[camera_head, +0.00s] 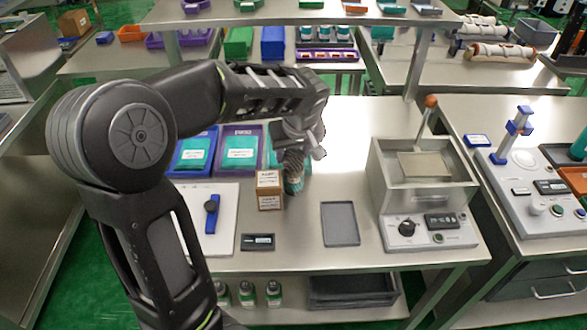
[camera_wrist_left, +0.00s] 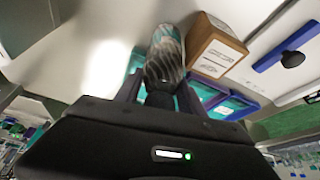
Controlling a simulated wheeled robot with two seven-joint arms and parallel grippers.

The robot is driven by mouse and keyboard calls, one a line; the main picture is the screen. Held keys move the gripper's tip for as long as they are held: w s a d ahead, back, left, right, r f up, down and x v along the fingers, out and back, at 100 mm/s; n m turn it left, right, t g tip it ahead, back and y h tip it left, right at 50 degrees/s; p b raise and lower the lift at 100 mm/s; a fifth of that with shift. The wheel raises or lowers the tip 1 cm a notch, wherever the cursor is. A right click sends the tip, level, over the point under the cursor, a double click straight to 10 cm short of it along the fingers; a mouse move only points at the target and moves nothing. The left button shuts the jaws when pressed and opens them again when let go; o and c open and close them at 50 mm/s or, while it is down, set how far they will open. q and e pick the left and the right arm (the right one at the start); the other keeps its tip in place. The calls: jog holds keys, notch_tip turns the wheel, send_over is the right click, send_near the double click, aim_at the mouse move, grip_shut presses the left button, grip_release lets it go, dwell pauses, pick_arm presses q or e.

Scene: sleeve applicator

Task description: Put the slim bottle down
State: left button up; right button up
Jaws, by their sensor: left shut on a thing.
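The slim bottle (camera_head: 294,180), with a striped dark and teal surface, is in my left gripper (camera_head: 294,148) above the middle of the bench. The fingers are shut on its upper part. In the left wrist view the bottle (camera_wrist_left: 166,55) points away from the gripper between the fingers. It is beside a brown cardboard box (camera_head: 270,190); I cannot tell whether they touch or whether the bottle's base meets the bench. My right gripper is not in view.
A grey tray (camera_head: 340,223) lies right of the bottle, with bare bench around it. A machine with a lever (camera_head: 425,185) stands at the right. Blue and purple bins (camera_head: 240,150) are behind left. A white board with a blue tool (camera_head: 212,215) lies left.

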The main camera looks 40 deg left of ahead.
pick_arm(q)
grip_shut()
jog(key=shift+r, duration=0.15)
notch_tip(320, 180, up, 18)
dwell(0.6)
dwell(0.8)
